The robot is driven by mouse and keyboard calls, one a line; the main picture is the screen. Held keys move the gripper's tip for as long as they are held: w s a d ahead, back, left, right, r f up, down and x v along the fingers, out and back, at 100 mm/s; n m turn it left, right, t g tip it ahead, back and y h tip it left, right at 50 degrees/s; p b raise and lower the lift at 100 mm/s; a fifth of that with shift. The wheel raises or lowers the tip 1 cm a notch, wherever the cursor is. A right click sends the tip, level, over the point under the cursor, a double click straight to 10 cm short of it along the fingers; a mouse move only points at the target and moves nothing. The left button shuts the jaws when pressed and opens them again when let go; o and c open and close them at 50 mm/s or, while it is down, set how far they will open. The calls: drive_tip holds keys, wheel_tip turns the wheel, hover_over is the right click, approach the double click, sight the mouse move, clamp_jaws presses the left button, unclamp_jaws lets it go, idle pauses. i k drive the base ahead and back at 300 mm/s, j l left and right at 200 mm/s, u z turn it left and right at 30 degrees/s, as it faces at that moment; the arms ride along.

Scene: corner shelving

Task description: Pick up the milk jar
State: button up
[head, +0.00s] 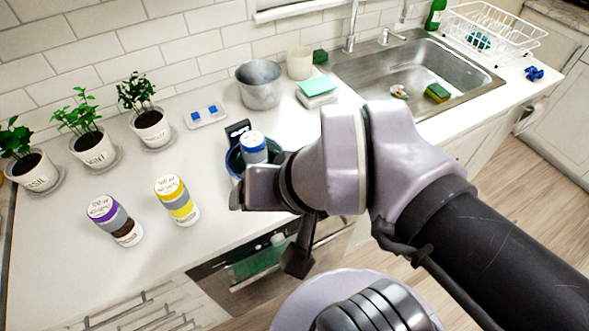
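A jar with a blue band and pale lid (253,146) is partly hidden by my gripper near the middle of the counter; it may be the milk jar, but I cannot read its label. A round dark-blue rim (234,160) shows around or just behind it. My gripper (258,180) is right at this jar, seen from behind and above; its fingertips are mostly hidden, so I cannot tell whether it grips the jar. A purple-banded jar with brown contents (116,222) and a yellow-banded jar (178,201) stand upright to the left.
Potted herbs (91,144) line the wall at the left. A metal pot (260,84), a cream cup (299,62) and a small tray with blue items (205,115) stand at the back. The sink (374,72) is at the right. Counter (60,260) at front left is bare.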

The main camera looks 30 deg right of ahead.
sight(253, 142)
drive_tip(key=k+l, duration=0.1)
drive_tip(key=i+j+z, duration=0.15)
drive_tip(key=z, duration=0.2)
drive_tip(key=i+j+z, duration=0.1)
drive_tip(key=j+z, duration=0.3)
drive_tip(key=i+j+z, duration=0.1)
drive_tip(key=z, duration=0.25)
